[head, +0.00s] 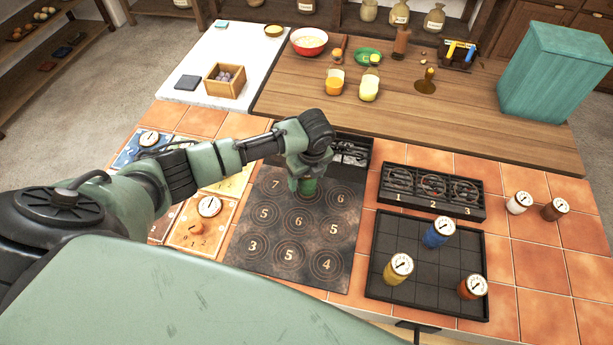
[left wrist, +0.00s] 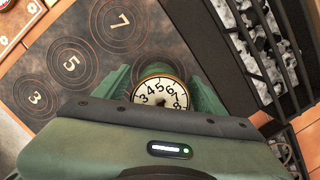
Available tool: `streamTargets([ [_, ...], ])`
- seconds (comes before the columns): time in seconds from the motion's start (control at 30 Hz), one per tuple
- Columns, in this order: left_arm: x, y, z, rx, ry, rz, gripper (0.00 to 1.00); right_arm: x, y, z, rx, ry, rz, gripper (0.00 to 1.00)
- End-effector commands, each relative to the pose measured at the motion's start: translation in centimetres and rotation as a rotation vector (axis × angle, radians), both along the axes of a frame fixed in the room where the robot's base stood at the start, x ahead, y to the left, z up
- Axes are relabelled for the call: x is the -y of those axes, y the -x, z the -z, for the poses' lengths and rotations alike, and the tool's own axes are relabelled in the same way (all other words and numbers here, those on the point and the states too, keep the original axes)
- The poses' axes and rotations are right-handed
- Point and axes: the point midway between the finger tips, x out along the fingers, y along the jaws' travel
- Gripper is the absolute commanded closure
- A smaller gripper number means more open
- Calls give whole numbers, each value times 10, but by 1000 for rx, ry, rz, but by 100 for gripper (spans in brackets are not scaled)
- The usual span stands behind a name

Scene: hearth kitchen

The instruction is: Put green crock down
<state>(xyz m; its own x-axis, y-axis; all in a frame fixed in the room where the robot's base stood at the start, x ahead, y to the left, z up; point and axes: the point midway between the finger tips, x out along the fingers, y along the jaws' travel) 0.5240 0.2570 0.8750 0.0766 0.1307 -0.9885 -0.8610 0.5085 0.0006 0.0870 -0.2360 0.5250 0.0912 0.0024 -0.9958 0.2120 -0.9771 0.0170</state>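My left gripper (head: 306,176) is over the far middle part of the dark hotplate (head: 262,240), which bears numbered rings. It is shut on the green crock (head: 308,187), whose green side shows below the fingers. In the left wrist view the crock's round numbered dial top (left wrist: 160,94) sits between the two fingers, with no clear gap on either side. The crock looks upright, at or just above the far middle ring. I cannot tell whether its base touches the plate. That ring's number is hidden. My right gripper is not in view.
A black tray (head: 385,282) holds a blue crock (head: 438,233), a yellow crock (head: 398,269) and an orange-brown crock (head: 472,287). A numbered burner unit (head: 432,208) stands behind it. White and brown crocks stand at the right. The other plate rings are bare.

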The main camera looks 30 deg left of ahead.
Motion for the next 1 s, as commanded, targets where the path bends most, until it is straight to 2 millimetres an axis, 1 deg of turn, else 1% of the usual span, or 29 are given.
streamTargets([
  [0.23,0,0,-2,1,1,0,30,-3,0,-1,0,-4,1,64],
  [0.37,1,-1,-11,3,2,0,30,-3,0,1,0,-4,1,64],
  [0.47,4,0,-29,5,3,1,30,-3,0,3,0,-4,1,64],
  [0.7,11,4,-80,4,2,2,30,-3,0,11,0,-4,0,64],
  [0.8,13,6,-98,5,2,1,30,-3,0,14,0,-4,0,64],
  [0.9,15,7,-111,3,2,1,30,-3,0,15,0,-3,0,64],
  [1.0,16,8,-118,0,1,0,30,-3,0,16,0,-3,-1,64],
])
